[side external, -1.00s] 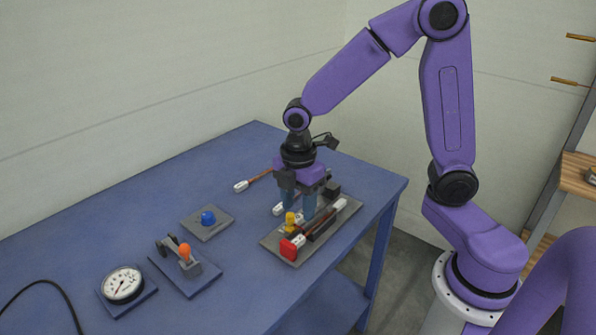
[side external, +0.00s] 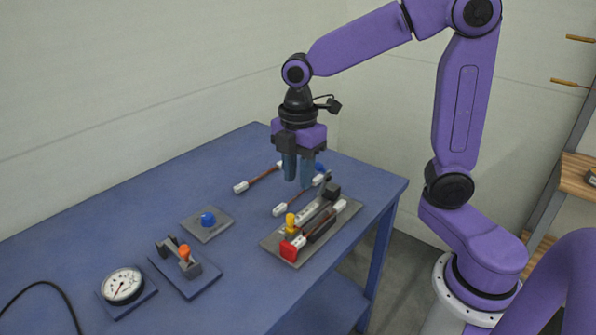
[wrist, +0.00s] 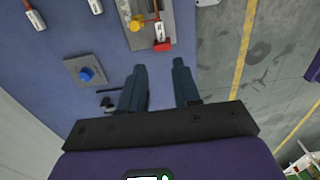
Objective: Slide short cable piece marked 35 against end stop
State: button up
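A short cable piece (side external: 318,227) with white ends lies in the channel of a grey fixture plate (side external: 272,241). Its near white end (wrist: 159,30) appears to meet the red block (side external: 289,250) at the plate's front end, which looks like the end stop; the wrist view also shows this red block (wrist: 162,46). I cannot read the mark on the piece. A yellow knob (side external: 291,222) stands beside the channel. My gripper (side external: 299,183) hangs above the table and fixture, its fingers apart and empty. The fingers (wrist: 160,82) also show spread in the wrist view.
Two other cable pieces (side external: 257,179) (side external: 294,203) with white ends lie on the blue table left of the fixture. A blue button plate (side external: 208,222), an orange-knobbed lever device (side external: 184,256) and a dial gauge (side external: 122,284) stand farther left. The table's right edge is close.

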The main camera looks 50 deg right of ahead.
aim_at(300, 239)
jog(key=shift+d, duration=0.3)
jog(key=shift+f, duration=0.15)
notch_tip(300, 239, down, 17)
jog(key=shift+f, duration=0.1)
dwell(0.9)
grip_shut()
